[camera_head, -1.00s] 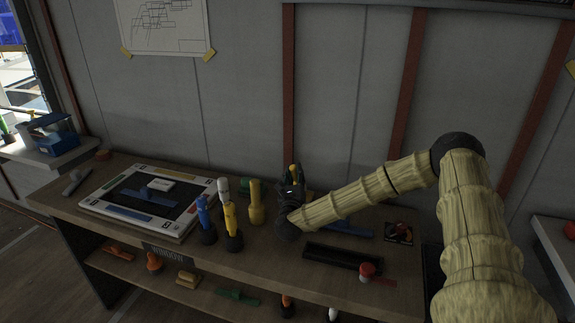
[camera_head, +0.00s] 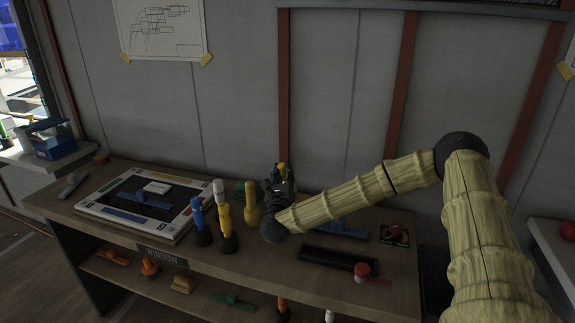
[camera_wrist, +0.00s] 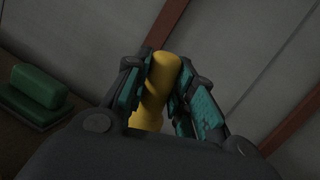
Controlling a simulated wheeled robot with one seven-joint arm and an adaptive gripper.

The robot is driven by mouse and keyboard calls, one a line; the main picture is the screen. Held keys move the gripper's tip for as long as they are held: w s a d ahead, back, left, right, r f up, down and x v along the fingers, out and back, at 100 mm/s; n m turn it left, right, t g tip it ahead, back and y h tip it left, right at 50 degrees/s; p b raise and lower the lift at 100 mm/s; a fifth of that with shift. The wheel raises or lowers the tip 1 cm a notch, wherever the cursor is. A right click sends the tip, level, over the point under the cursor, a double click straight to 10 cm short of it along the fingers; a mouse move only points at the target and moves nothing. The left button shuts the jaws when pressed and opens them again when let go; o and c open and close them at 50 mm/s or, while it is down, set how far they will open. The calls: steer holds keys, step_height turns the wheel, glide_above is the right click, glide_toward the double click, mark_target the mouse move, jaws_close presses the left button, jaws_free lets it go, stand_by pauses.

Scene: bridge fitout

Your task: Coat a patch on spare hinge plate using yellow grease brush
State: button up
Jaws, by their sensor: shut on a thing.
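My gripper (camera_head: 281,178) is above the back middle of the workbench, shut on a yellow handle, which looks like the yellow grease brush (camera_wrist: 158,85). In the wrist view the handle stands between both fingers. Its brush end is hidden. In the head view only a small yellow tip shows above the fingers. I cannot tell for sure which piece is the spare hinge plate. Another blue piece (camera_head: 140,196) lies in the white-framed tray (camera_head: 92,209).
Left of my gripper stand a mustard-yellow tool (camera_head: 252,207), a yellow tool (camera_head: 225,219), a blue-handled tool (camera_head: 198,217) and a white-topped one (camera_head: 218,189). A green block (camera_wrist: 38,87) lies on the bench.

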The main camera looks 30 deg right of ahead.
mark_target(284, 165)
steer(key=shift+s+d+r, duration=0.1)
steer(key=shift+d+r, duration=0.05)
steer(key=shift+r, duration=1.55)
